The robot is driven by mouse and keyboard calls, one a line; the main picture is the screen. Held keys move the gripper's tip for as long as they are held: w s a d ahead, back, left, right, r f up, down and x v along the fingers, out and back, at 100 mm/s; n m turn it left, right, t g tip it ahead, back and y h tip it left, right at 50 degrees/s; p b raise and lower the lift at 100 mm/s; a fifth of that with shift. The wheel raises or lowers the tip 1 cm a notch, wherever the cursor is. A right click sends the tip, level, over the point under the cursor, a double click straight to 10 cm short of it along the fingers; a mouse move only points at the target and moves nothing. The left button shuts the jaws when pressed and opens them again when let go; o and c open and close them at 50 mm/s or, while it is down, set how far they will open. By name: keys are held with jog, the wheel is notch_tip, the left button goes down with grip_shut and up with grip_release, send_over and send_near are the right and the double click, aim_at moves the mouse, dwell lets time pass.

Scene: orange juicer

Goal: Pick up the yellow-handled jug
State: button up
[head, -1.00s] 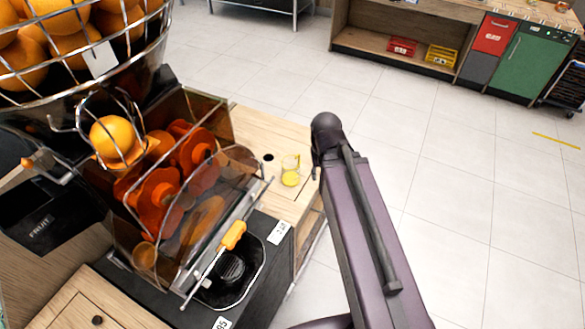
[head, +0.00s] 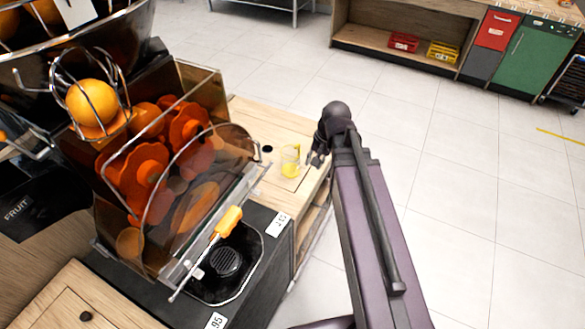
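The jug (head: 290,161) is small and clear with yellow at its lower part. It stands upright on the wooden counter (head: 272,199), right of the juicer. Its handle is too small to make out. My gripper (head: 314,160) is at the end of my purple arm, just right of the jug. A narrow gap seems to lie between them. The fingers are small and dark and partly hidden by my wrist, so I cannot tell whether they are open.
The orange juicer (head: 165,170) fills the left, with a yellow-handled tap (head: 228,221) over a black drip tray (head: 226,262). Open tiled floor (head: 455,190) is at right.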

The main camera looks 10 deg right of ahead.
jog(key=w+d+f+m+t+y+b, duration=0.2)
jog(key=w+d+f+m+y+b, duration=0.2)
jog(key=w+m+b, duration=0.5)
jog(key=w+d+f+m+t+y+b, duration=0.3)
jog(key=w+d+f+m+y+b, duration=0.2)
jog(key=b, duration=0.8)
jog(key=shift+w+d+f+m+t+b, duration=0.35)
jog(key=shift+w+d+f+m, duration=0.8)
jog(key=shift+w+f+m, duration=0.95)
jog(key=shift+w+a, duration=0.1)
jog(key=b+x, duration=0.3)
jog(key=x, duration=0.5)
jog(key=shift+a, duration=0.25)
jog(key=shift+b+x, duration=1.1)
jog(key=shift+x, duration=1.5)
jog(key=shift+w, duration=0.15)
